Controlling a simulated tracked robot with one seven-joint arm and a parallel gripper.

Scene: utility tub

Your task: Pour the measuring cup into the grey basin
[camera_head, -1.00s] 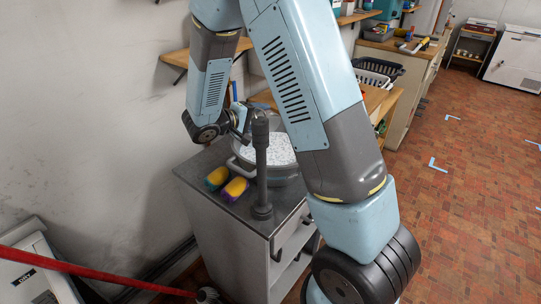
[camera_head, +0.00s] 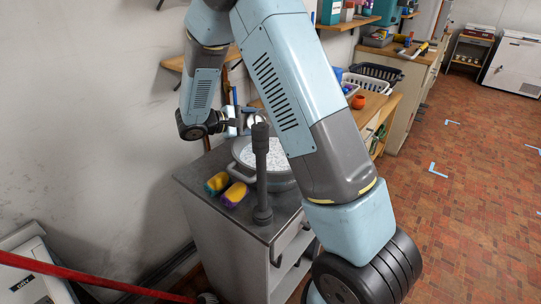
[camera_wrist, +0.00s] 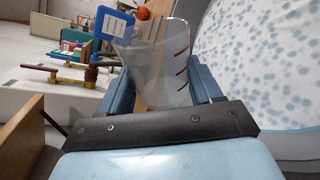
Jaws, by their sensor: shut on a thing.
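The measuring cup (camera_wrist: 168,62) is clear with red marks and sits between the two blue fingers of my gripper (camera_wrist: 163,88) in the wrist view. The gripper is shut on it. The grey basin (camera_head: 245,177) stands on the dark counter in the head view, filled with something white and speckled. The basin's speckled inside (camera_wrist: 265,45) also fills the right of the wrist view, beside the cup. In the head view my gripper (camera_head: 244,122) is at the basin's far left rim, partly hidden by the dark upright pipe. I cannot tell the cup's contents or exact tilt.
A dark upright pipe (camera_head: 262,175) stands in front of the basin. An orange pot (camera_head: 358,102) and a black basket (camera_head: 377,75) are behind. A red pole (camera_head: 90,280) crosses lower left.

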